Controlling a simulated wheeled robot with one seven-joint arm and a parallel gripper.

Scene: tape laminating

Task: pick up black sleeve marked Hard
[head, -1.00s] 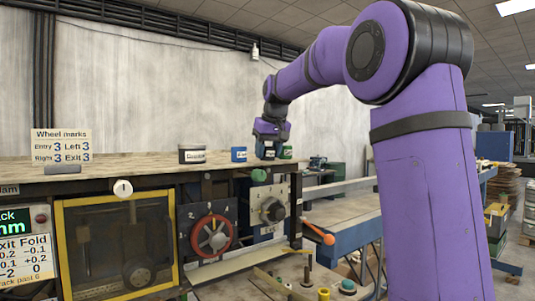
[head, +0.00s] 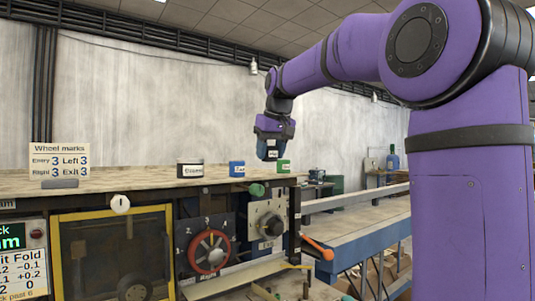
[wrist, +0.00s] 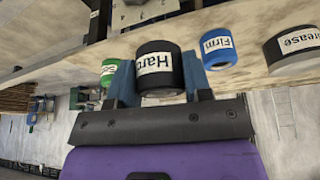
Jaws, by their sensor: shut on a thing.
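The black sleeve marked Hard (wrist: 160,78) is between the two blue fingers of my gripper (wrist: 160,85) in the wrist view, its white label readable. In the head view my gripper (head: 272,150) points down above the wooden shelf and holds the black sleeve (head: 271,154) off the surface. The blue sleeve marked Firm (head: 237,169) stands on the shelf to the left. The green sleeve (head: 283,166) stands just to the right; its label is too small to read. In the wrist view Firm (wrist: 218,48) and green (wrist: 109,72) flank my gripper.
A black tin marked Grease (wrist: 293,48) stands beyond Firm; it also shows in the head view (head: 190,169). The wooden shelf (head: 130,180) has a wheel-marks sign (head: 59,162) at left. A red handwheel (head: 209,251) and an orange-knobbed lever (head: 327,254) sit below its edge.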

